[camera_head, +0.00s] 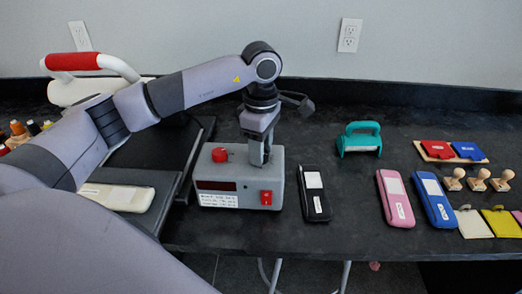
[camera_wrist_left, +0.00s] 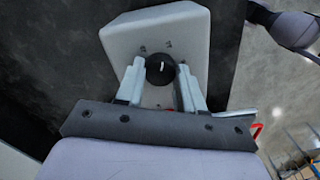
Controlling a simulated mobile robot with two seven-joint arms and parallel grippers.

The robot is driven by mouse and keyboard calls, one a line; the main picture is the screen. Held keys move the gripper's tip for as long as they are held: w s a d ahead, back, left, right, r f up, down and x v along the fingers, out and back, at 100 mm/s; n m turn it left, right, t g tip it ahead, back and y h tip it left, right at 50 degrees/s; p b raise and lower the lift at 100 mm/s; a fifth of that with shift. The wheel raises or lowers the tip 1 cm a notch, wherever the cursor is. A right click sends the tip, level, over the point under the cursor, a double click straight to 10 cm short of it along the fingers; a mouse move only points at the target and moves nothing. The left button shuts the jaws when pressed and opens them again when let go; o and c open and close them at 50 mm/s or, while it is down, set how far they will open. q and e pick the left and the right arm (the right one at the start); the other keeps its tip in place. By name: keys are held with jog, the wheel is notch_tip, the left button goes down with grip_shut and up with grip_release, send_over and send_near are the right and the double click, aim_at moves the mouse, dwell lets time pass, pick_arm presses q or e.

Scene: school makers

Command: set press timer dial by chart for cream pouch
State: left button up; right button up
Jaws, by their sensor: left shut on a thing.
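The grey control box (camera_head: 240,180) of the press stands on the dark bench. Its front has a dark display (camera_head: 216,186), a white chart label (camera_head: 218,199) with print too small to read, and a red switch (camera_head: 266,197). My left gripper (camera_head: 258,160) points down onto the box top. In the left wrist view its fingers (camera_wrist_left: 161,80) are shut on the black timer dial (camera_wrist_left: 160,69), which has a short white mark. The dial is hidden in the head view. The cream pouch (camera_head: 117,197) lies on the press at left. My right gripper is out of view.
A red knob (camera_head: 220,154) rises from the box top, left of my gripper. A black pouch (camera_head: 314,194) lies close right of the box. Pink (camera_head: 396,198) and blue (camera_head: 434,199) pouches and a teal hole punch (camera_head: 360,139) lie farther right. The press's white, red-gripped handle (camera_head: 75,61) is behind my arm.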

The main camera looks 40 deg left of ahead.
pick_arm(q)
jog(key=shift+m, duration=0.8)
jog(key=o, duration=1)
jog(key=shift+o, duration=0.2)
jog(key=shift+r+b, duration=0.35)
jog(key=shift+r, duration=3.25)
jog(key=shift+s, duration=0.1)
